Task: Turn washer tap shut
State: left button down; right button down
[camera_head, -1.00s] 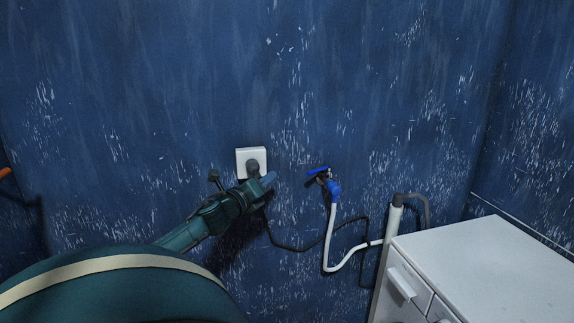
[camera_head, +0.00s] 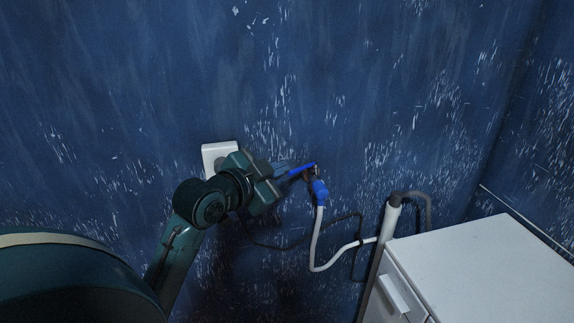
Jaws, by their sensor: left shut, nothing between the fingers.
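A white hose hangs from the tap. My left gripper (camera_head: 287,171) comes in from the left and is shut with nothing between its fingers. Its fingertips are at the left end of the handle; I cannot tell whether they touch it. The gripper hides part of the handle's left end. My right gripper is not in view.
A white socket (camera_head: 218,156) is on the wall behind my left wrist. The white washer (camera_head: 485,262) stands at the lower right, with a grey pipe (camera_head: 391,218) behind its left edge. A dark cable hangs below the tap. The wall above the tap is clear.

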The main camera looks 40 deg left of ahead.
pick_arm(q)
jog(key=p, duration=0.1)
send_near(302, 168)
jog(key=w+d+r, duration=0.3)
jog(key=w+r, duration=0.1)
jog(key=a+f, duration=0.1)
jog(key=w+f, duration=0.1)
jog(key=a+f, duration=0.1)
jog(key=f, duration=0.1)
jog(key=shift+w+a+f+p, duration=0.1)
jog(key=shift+w+a+p, duration=0.05)
jog(key=shift+a+p, duration=0.2)
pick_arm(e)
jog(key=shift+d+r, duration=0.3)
